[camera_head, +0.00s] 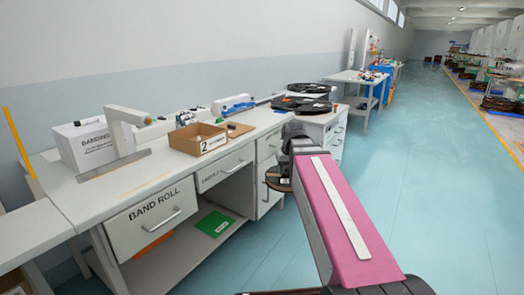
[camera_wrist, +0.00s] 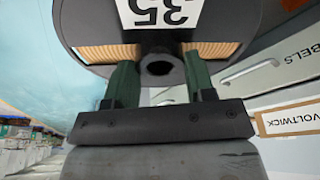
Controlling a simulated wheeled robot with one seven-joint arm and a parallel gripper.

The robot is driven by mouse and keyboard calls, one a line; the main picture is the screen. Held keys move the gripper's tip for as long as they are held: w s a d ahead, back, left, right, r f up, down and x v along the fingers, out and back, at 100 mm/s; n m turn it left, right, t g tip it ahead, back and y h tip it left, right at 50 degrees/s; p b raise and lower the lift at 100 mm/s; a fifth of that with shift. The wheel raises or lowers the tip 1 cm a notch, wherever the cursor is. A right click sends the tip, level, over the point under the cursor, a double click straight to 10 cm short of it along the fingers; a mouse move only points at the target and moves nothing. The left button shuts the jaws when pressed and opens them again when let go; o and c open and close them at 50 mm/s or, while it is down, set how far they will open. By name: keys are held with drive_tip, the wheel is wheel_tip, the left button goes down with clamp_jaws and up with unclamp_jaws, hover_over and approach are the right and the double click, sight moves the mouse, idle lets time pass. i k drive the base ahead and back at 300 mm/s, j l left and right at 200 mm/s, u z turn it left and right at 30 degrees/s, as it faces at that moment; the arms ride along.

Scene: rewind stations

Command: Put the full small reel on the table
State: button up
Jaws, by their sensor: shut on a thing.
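A reel (camera_wrist: 95,22) with dark flanges, a copper-coloured winding and an upside-down "35" label fills the top of the wrist view. My gripper (camera_wrist: 161,78) is shut on it, with one green finger on each side of its dark hub. In the head view the reel (camera_head: 278,184) shows partly behind my pink arm, low in front of the bench's drawers and below its top. The white table (camera_head: 165,172) stands at left, with drawers marked "BAND ROLL" and "LABELS".
Dark reels (camera_head: 301,104) lie at the bench's far end. A cardboard box (camera_head: 197,139), a "BANDING" box (camera_head: 86,144) and a white banding machine (camera_head: 127,130) stand on the bench. Another table (camera_head: 356,77) is farther back. The blue floor at right is open.

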sight(262, 117)
drive_tip(key=i+l, duration=0.25)
drive_tip(key=i, duration=0.15)
drive_tip(key=i+l+z, duration=0.1)
drive_tip(key=i+l, duration=0.2)
drive_tip(key=i, duration=0.15)
